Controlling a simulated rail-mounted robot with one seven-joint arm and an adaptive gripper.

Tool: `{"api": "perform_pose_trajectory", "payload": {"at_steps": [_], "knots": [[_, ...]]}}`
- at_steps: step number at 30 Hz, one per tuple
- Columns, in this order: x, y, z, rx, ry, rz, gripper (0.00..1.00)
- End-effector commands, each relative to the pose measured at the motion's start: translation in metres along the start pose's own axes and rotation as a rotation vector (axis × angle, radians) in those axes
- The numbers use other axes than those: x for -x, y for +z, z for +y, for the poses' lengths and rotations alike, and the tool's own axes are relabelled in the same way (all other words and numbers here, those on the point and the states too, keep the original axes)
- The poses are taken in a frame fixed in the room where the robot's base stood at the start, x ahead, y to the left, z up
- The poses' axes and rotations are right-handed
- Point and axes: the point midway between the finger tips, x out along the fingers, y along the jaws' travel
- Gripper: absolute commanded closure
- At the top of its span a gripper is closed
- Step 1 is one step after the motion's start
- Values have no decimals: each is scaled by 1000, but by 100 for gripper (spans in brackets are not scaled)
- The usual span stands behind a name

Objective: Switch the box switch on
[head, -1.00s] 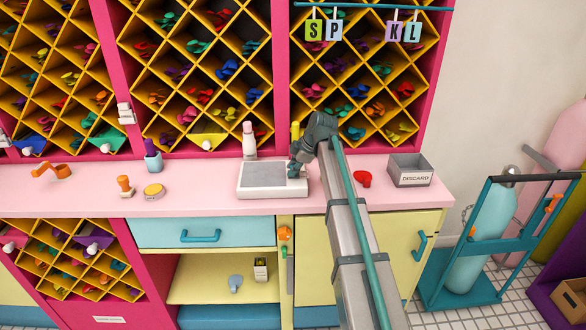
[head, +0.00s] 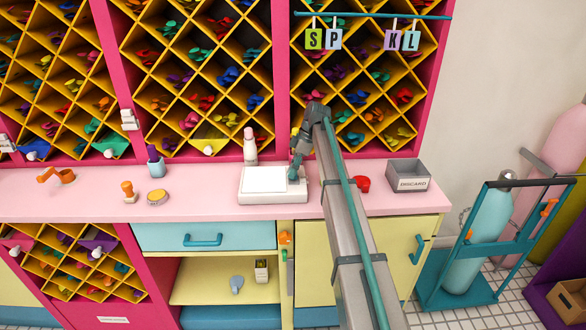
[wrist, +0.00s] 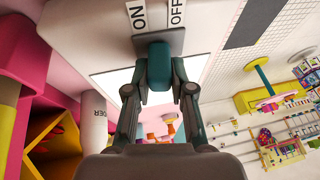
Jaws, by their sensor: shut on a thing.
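The box switch (head: 272,198) is a low white box on the pink counter, with a flat top panel (head: 264,179) that glows white. In the wrist view, its teal knob (wrist: 153,56) sits by the white ON label (wrist: 138,15) and OFF label (wrist: 177,12). The lit panel also shows behind my fingers there. My gripper (wrist: 160,80) has its two fingers closed on the knob. In the head view, my gripper (head: 294,172) is at the right end of the box and hides the knob and labels.
A grey DISCARD bin (head: 408,175) and a red object (head: 362,184) lie to the right of my arm. A white-and-pink bottle (head: 250,147) stands behind the box. An orange stamp (head: 128,191) and a round yellow tin (head: 157,197) are on the left. Balloon racks rise behind.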

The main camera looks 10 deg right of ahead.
Motion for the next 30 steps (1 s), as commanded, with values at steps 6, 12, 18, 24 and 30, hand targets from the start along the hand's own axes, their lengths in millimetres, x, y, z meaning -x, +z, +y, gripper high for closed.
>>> {"api": "perform_pose_trajectory", "payload": {"at_steps": [6, 12, 18, 24, 30], "knots": [[1, 0, 8, -45, -110, 0, 100], [0, 0, 8, -67, -158, 0, 100], [-1, 0, 8, -72, -171, 1, 100], [-1, 0, 8, -72, -171, 1, 100], [-1, 0, 8, -71, -170, 1, 56]]}}
